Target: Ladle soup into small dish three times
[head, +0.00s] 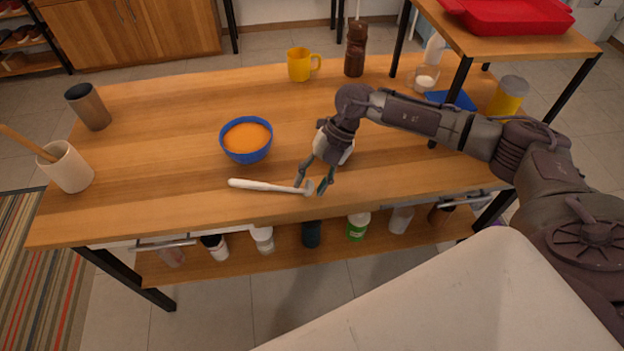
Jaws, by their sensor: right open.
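A blue bowl (228,153) filled with orange soup (247,137) stands on the wooden table. A ladle with a white handle (265,187) lies flat near the table's front edge, in front of the bowl. My right gripper (310,187) is open and points down at the right end of the ladle, its fingers around or just above that end; I cannot tell if they touch. A white rounded thing (347,153), perhaps the small dish, shows partly behind my right gripper, which hides most of it. My left gripper is not in view.
A yellow mug (299,66) and a brown bottle (355,48) stand at the back edge. A brown cup (88,106) and a white holder (67,167) with a wooden utensil stand at the left. A raised shelf (476,38) bears a red tray (510,17). The table's middle left is clear.

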